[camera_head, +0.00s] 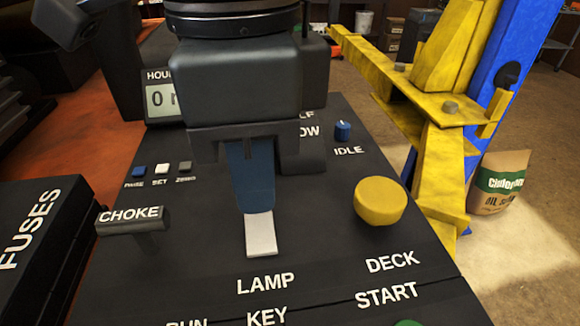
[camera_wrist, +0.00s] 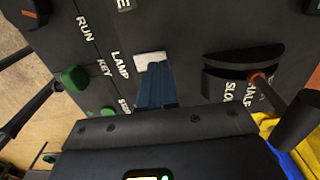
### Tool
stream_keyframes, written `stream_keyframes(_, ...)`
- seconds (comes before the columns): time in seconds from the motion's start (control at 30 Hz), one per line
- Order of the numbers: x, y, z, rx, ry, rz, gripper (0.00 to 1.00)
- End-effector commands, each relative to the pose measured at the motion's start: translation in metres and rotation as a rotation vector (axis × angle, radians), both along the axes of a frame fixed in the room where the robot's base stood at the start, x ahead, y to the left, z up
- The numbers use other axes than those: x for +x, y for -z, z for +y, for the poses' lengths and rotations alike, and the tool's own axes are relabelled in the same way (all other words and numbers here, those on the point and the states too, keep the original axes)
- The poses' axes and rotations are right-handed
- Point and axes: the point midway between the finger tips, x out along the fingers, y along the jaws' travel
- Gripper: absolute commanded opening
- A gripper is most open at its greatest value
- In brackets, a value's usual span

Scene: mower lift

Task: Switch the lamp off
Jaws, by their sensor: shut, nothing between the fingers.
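The lamp switch (camera_head: 261,236) is a pale, flat piece on the black control panel, just above the word LAMP. It also shows in the wrist view (camera_wrist: 149,59), beside the same label. My gripper (camera_head: 257,207) is above the panel with its blue fingers together and nothing held. In the wrist view the fingertips (camera_wrist: 155,68) overlap the edge of the switch. I cannot tell whether they touch it. The fingers hide part of the switch, and which way it is set is unclear. The lamp itself cannot be made out.
A yellow deck knob (camera_head: 380,201) stands to the right. A choke lever (camera_head: 141,222) sticks up on the left. A small blue idle knob (camera_head: 343,131) and a green key-side knob (camera_wrist: 75,79) are nearby. A yellow lift frame (camera_head: 440,170) stands beyond the panel's right edge.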

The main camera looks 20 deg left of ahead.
Motion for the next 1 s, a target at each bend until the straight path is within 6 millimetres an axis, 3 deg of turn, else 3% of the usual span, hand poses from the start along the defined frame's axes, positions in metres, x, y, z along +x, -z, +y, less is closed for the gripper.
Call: stream_keyframes(1.0, 0.0, 0.0055, 0.0, 0.0, 0.0, 0.0, 0.0)
